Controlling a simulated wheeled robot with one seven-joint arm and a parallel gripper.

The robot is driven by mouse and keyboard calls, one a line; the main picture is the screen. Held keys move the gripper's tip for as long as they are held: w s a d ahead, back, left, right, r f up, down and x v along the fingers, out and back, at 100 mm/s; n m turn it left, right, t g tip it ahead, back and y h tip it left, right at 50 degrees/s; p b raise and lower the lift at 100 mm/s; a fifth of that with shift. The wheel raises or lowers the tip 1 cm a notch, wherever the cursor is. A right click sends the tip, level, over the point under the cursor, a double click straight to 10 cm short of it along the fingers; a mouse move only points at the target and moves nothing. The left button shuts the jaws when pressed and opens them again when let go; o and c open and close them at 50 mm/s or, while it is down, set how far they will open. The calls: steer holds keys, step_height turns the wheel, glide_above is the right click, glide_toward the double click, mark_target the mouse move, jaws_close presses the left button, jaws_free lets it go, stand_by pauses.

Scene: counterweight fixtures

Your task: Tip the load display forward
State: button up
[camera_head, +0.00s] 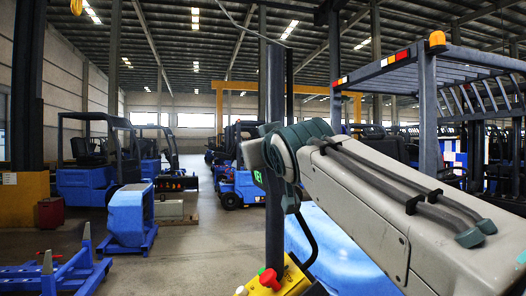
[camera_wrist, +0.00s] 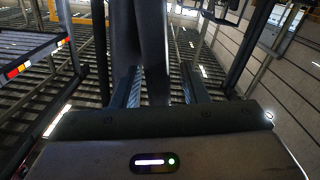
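A small display with lit green characters (camera_head: 258,177), which looks like the load display, shows just left of a dark upright post (camera_head: 275,215) in the head view. Its casing is partly hidden by my arm's joint, so its tilt is hard to tell. In the wrist view my gripper (camera_wrist: 162,88) has its two fingers apart. A dark bar (camera_wrist: 152,45) rises between or just beyond them, with a gap to the right finger. I cannot tell whether it touches the left finger. My gripper is hidden in the head view.
A yellow control box (camera_head: 285,283) with a red button (camera_head: 269,278) is at the post's foot, beside a curved black handle (camera_head: 309,243). A blue forklift (camera_head: 95,165) and blue counterweight (camera_head: 130,215) stand left. The middle floor (camera_head: 190,240) is open.

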steer(key=b+v, duration=0.3)
steer(key=v, duration=0.9)
steer(key=shift+s, duration=0.35)
steer(key=shift+d, duration=0.1)
